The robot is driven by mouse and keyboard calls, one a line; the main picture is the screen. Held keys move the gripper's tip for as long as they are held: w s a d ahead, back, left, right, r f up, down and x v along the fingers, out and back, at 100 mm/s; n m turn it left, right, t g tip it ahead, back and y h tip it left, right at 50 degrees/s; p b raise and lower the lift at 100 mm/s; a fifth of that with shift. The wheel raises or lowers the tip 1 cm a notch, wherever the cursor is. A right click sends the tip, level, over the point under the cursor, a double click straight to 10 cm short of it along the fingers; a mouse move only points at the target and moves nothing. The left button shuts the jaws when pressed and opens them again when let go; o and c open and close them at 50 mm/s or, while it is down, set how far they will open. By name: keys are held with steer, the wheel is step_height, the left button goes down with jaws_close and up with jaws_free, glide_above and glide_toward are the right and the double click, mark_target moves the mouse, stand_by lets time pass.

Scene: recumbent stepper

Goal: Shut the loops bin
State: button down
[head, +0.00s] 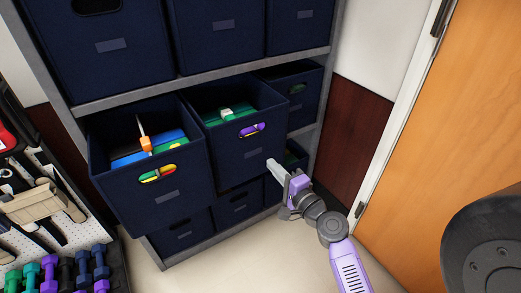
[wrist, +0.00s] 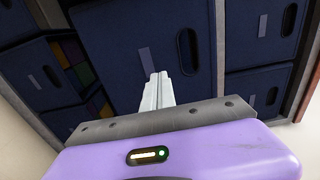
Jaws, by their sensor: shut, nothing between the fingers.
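Two dark blue fabric bins are pulled out from the middle shelf row in the head view. The left bin (head: 185,195) holds blue, green and yellow items and an orange-and-white piece. The centre bin (head: 228,165) holds green items and a white-and-green piece. A third bin (head: 312,103) at the right of that row also has its open top showing. The labels are unreadable, so I cannot tell which is the loops bin. My gripper (head: 272,164) is shut and empty, near the centre bin's lower right. In the wrist view its fingertips (wrist: 158,78) point at a bin front (wrist: 120,55); contact is unclear.
The grey shelf frame (head: 205,77) holds more bins above and below. A dumbbell rack and a pegboard (head: 30,200) stand at the left. A wooden door (head: 440,120) is at the right. Pale floor (head: 255,260) is clear in front.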

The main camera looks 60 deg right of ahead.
mark_target(255, 146)
steer(key=p+x, duration=0.1)
steer(key=x, duration=0.7)
steer(key=shift+w+d, duration=0.1)
steer(key=b+x, duration=0.3)
steer(key=x, duration=1.2)
steer(key=shift+w+d, duration=0.1)
steer(key=shift+d, duration=0.05)
